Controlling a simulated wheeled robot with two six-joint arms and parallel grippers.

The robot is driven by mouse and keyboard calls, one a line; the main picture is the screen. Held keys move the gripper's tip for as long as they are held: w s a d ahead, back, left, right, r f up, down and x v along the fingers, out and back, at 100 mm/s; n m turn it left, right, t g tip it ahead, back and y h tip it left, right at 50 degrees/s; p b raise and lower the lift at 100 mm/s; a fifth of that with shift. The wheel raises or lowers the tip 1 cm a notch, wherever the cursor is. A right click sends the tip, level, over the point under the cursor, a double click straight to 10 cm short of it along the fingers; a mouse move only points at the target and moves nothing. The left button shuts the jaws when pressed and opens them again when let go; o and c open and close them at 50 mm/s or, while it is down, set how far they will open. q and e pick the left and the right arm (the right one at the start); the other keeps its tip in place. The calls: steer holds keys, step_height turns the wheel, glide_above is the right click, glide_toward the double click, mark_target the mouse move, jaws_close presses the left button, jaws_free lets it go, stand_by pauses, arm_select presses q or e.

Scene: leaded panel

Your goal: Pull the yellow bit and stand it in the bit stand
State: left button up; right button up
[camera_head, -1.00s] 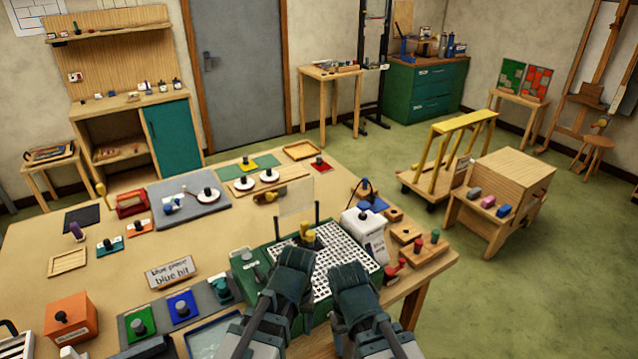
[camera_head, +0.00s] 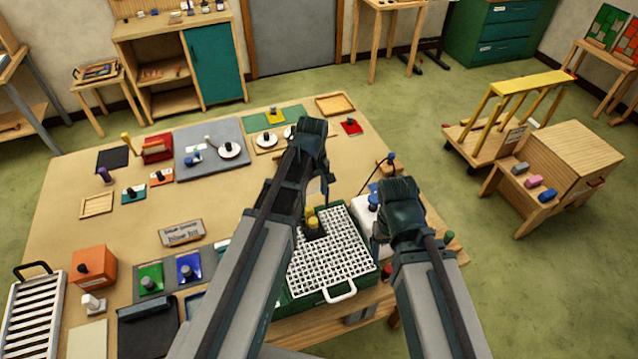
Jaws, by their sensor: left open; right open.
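The yellow bit (camera_head: 313,222) stands upright on a dark mount at the back of the green grinder's white grid top (camera_head: 330,265). My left gripper (camera_head: 325,188) is open, above and just behind the yellow bit, apart from it as far as I can see. My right gripper (camera_head: 382,238) is open over the right side of the grinder, beside the white box (camera_head: 366,215), which it partly hides. I cannot make out the bit stand for certain; my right arm covers much of the table's right edge.
Green (camera_head: 150,278) and blue (camera_head: 188,268) knobbed plates and an orange block (camera_head: 93,267) are at front left. A grey mat (camera_head: 212,146) with white discs is further back.

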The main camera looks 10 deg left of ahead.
mark_target(314, 220)
arm_select(q)
step_height(314, 220, down, 14)
steer(key=b, duration=1.3)
steer(key=shift+s+b, duration=0.15)
steer(key=shift+b, duration=0.25)
steer(key=shift+r, duration=0.1)
jaws_close()
